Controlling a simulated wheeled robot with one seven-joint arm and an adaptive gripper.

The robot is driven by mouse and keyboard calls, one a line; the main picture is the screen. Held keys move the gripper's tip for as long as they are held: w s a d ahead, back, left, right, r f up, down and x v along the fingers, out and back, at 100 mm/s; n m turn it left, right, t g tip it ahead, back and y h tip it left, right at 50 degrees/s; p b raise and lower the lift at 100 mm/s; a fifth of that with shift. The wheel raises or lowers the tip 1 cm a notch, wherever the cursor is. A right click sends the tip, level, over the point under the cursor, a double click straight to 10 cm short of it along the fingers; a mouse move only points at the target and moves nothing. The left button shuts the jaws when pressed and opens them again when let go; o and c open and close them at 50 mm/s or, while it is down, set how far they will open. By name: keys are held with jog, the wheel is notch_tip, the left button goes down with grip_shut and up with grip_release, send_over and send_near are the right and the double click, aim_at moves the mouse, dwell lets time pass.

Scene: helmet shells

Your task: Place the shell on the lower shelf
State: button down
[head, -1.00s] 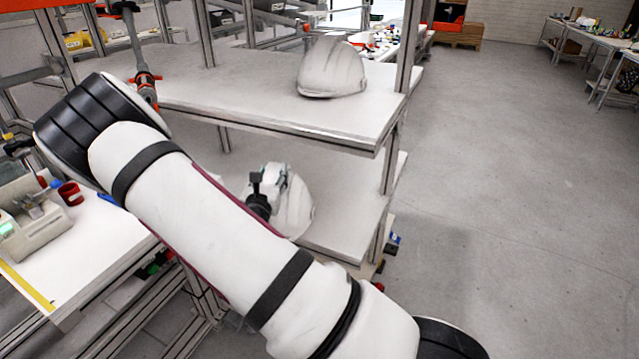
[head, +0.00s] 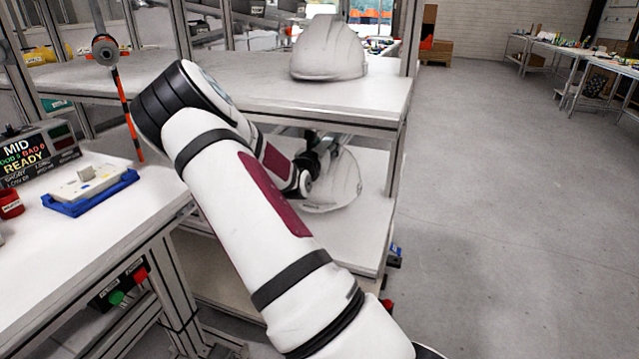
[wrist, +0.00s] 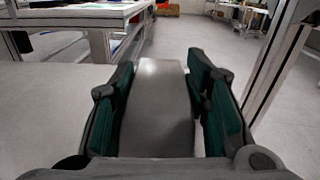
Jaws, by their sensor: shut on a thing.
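A white helmet shell (head: 340,188) is at the lower shelf (head: 355,238), near its right part, partly hidden by my arm. Its rim is close to the shelf surface; I cannot tell whether it touches. My gripper (head: 325,145) is at the top of this shell, below the upper shelf, and is shut on it. In the wrist view my gripper (wrist: 162,75) shows green-padded fingers on both sides of a smooth grey piece (wrist: 160,105), which looks like part of the shell.
A second white shell (head: 328,48) sits on the upper shelf (head: 240,88). A metal post (head: 396,150) stands at the shelf's right corner. A worktable (head: 110,220) with a blue tray (head: 92,195) and a display box (head: 38,152) is at left. The floor at right is clear.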

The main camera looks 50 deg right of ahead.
jog(key=w+d+f+b, duration=0.4)
jog(key=w+d+b, duration=0.2)
jog(key=w+d, duration=0.4)
jog(key=shift+w+d+f+b, duration=0.3)
jog(key=shift+d+f+b, duration=0.1)
jog(key=shift+d, duration=0.65)
jog(key=shift+f, duration=0.1)
jog(key=c, duration=0.9)
grip_release()
